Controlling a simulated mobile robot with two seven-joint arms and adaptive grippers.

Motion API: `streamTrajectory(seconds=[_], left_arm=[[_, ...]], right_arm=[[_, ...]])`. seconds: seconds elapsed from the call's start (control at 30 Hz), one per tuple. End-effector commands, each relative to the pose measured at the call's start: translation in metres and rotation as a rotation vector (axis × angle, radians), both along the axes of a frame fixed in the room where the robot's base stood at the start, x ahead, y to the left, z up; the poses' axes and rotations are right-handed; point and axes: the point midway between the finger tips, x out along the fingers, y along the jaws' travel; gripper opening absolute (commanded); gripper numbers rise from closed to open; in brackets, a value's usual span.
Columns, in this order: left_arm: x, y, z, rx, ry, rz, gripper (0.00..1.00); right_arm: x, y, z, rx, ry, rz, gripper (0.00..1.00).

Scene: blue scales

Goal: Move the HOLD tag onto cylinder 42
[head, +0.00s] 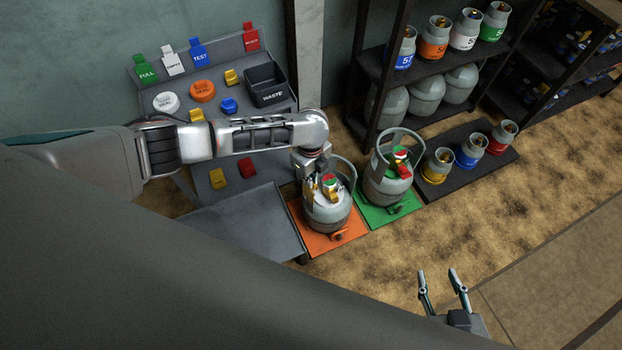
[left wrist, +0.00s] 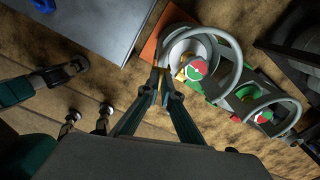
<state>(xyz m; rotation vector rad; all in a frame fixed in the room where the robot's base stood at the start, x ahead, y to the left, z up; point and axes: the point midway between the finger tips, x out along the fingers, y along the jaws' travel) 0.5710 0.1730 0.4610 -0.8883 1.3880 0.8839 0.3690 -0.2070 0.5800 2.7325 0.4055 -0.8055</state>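My left gripper (head: 314,192) is over the near side of the grey cylinder (head: 327,214) on the orange mat. The cylinder has a ring handle and a red, white and green cap (left wrist: 197,69). A second cylinder (head: 384,186) stands on the green mat with a red tag at its valve. No number 42 is readable on either. My right gripper (head: 443,290) is open and empty.
A sloped board (head: 275,105) holds green, white, blue and red tags in its top row, with a gap before the red one. A waste bin (head: 268,84) sits on it. Small cylinders stand on a low dark platform (head: 455,178) and shelves. A grey table (head: 245,225) is close by.

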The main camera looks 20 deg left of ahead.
Motion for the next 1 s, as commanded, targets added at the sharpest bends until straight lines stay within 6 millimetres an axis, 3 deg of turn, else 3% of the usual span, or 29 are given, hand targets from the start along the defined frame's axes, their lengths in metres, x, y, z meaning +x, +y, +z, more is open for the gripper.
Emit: streamTrajectory(seconds=[1.0], left_arm=[[-0.001,0.0,-0.023,0.0,0.002,-0.001,0.0]], right_arm=[[-0.009,-0.001,-0.018,-0.002,0.028,-0.002,0.4]])
